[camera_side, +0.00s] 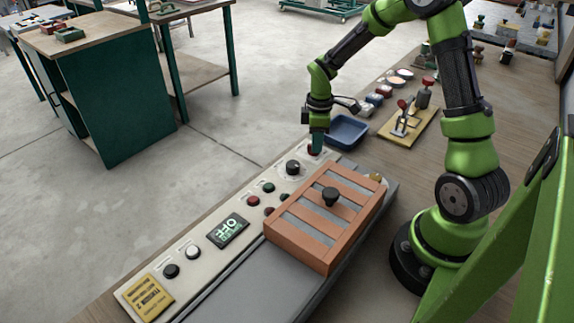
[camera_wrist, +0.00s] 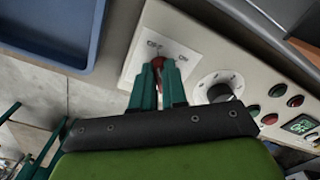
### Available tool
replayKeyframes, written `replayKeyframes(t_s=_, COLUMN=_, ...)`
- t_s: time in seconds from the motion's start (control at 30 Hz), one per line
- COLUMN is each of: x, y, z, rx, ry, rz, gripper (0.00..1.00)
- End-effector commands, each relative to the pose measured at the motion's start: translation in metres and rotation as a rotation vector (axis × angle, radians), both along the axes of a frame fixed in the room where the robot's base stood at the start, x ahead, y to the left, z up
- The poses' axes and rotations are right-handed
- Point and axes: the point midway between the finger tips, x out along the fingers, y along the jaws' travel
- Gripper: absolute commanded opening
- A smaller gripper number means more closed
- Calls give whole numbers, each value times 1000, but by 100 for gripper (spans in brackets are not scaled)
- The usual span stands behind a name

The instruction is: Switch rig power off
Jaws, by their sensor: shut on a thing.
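The rig's control panel (camera_side: 202,226) lies along the bench. A red-tipped power switch (camera_wrist: 158,63) sits on a white plate (camera_wrist: 141,50) at the panel's end, with a label on each side of it. My gripper (camera_wrist: 159,72) is shut on the red switch, its green fingers on both sides of it. In the side view my gripper (camera_side: 317,143) points down at the panel's far end, and the red of the switch (camera_side: 313,151) shows just below it. The display (camera_side: 228,231) reads OFF in green. The fingers hide the switch's lower part.
A black knob (camera_side: 293,167) and red and green buttons (camera_side: 268,187) sit close to the switch. A slatted wooden frame (camera_side: 327,215) with a black knob lies beside the panel. A blue tray (camera_side: 346,131) stands just beyond the switch. A toggle clamp (camera_side: 408,122) is farther right.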

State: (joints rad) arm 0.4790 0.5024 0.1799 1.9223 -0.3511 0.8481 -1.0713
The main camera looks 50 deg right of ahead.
Motion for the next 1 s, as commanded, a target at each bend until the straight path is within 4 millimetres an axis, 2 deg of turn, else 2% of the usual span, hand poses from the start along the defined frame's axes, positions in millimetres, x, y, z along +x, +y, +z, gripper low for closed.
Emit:
replayKeyframes(t_s=0.2, x=1, y=0, z=1, rx=-2, ry=-3, rz=4, gripper=0)
replayKeyframes(t_s=0.23, x=1, y=0, z=1, rx=-2, ry=-3, rz=4, gripper=16)
replayKeyframes(t_s=0.4, x=0, y=0, z=1, rx=-1, ry=-2, rz=3, gripper=38)
replayKeyframes(t_s=0.67, x=0, y=0, z=1, rx=-2, ry=-1, rz=2, gripper=38)
replayKeyframes(t_s=0.77, x=1, y=0, z=7, rx=-2, ry=-3, rz=1, gripper=38)
replayKeyframes(t_s=0.87, x=1, y=0, z=21, rx=-3, ry=-5, rz=0, gripper=38)
replayKeyframes(t_s=1.0, x=2, y=-1, z=52, rx=-4, ry=-8, rz=1, gripper=38)
